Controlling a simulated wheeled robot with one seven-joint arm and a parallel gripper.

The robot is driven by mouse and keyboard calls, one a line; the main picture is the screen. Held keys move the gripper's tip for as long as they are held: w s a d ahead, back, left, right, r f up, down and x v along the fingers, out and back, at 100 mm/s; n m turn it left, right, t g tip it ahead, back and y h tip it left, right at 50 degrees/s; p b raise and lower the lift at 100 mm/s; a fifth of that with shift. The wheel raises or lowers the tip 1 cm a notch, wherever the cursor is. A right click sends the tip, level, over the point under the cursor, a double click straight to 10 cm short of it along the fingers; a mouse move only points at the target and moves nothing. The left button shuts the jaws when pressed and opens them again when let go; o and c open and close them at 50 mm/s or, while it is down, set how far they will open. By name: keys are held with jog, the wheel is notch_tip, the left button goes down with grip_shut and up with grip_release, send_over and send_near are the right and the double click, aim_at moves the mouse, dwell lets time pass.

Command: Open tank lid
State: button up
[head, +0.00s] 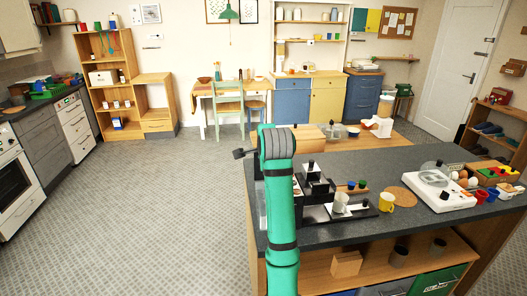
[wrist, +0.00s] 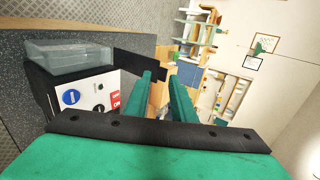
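The machine with the tank shows at the left of the wrist view, with a white front (wrist: 92,95), a blue round label and a red label. Its clear tank (wrist: 68,52) sits against the dark body. A flat black panel (wrist: 138,66), probably the tank lid, sticks out from the tank's side toward my fingers. My gripper (wrist: 161,78) has two green fingers, apart from each other. The panel overlaps the left fingertip; I cannot tell whether they touch.
Open floor (head: 190,215) lies to the left of the counter.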

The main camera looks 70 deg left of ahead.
jog(key=v, duration=1)
jog(key=shift+r, duration=0.15)
jog(key=shift+d, duration=0.15)
jog(key=shift+c, duration=0.2)
